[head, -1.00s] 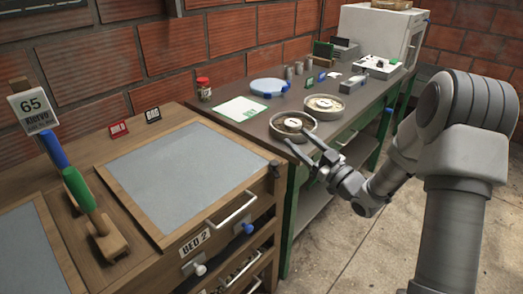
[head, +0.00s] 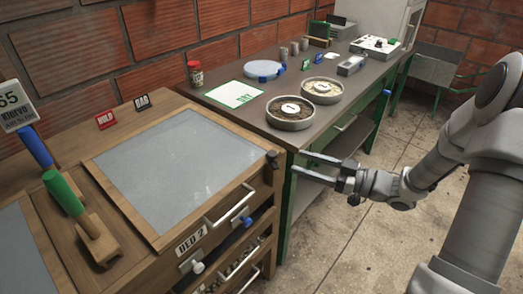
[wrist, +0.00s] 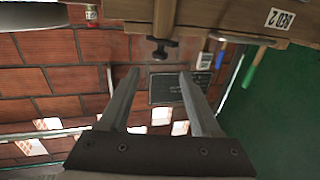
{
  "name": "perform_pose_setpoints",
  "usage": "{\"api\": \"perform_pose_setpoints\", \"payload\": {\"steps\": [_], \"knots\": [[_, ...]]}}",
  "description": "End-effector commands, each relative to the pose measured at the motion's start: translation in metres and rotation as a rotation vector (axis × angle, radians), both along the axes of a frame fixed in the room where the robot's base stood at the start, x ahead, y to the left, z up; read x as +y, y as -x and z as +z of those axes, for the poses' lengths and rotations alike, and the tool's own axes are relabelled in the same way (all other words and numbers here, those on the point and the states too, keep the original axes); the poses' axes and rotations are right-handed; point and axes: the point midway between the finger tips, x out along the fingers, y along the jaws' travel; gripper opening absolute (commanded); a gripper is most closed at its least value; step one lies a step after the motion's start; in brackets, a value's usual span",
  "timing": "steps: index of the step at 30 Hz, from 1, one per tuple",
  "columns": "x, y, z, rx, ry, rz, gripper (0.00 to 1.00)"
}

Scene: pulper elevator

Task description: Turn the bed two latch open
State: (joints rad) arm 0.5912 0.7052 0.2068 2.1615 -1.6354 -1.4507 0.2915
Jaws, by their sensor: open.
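The bed two unit is a wooden cabinet (head: 130,235) with a grey panel on top and a "BED 2" label (head: 189,239) on its front. A small dark knob-like latch (head: 272,158) sticks out at its right end. In the wrist view the latch (wrist: 160,47) shows as a dark T-shaped knob on the wood, just beyond and between my fingertips. My gripper (head: 297,161) is open and empty, to the right of the latch and apart from it. In the wrist view both fingers of my gripper (wrist: 160,73) point towards the latch.
A bar handle (head: 230,206), a blue knob (head: 245,219) and a white knob (head: 197,267) stick out from the cabinet front. A dark-topped table (head: 225,112) with bowls (head: 290,121) stands close behind my gripper.

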Motion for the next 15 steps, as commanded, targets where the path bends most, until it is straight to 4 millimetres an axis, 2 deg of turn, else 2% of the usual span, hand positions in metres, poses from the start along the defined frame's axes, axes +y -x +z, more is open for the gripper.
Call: {"api": "perform_pose_setpoints", "payload": {"steps": [1,9,15], "knots": [[0.012,-0.004,-0.001,-0.001,-0.001,0.006,0.64],[0.066,-0.027,-0.001,-0.002,-0.001,0.004,0.64],[0.096,-0.041,-0.001,-0.002,0.001,0.002,0.64]]}}
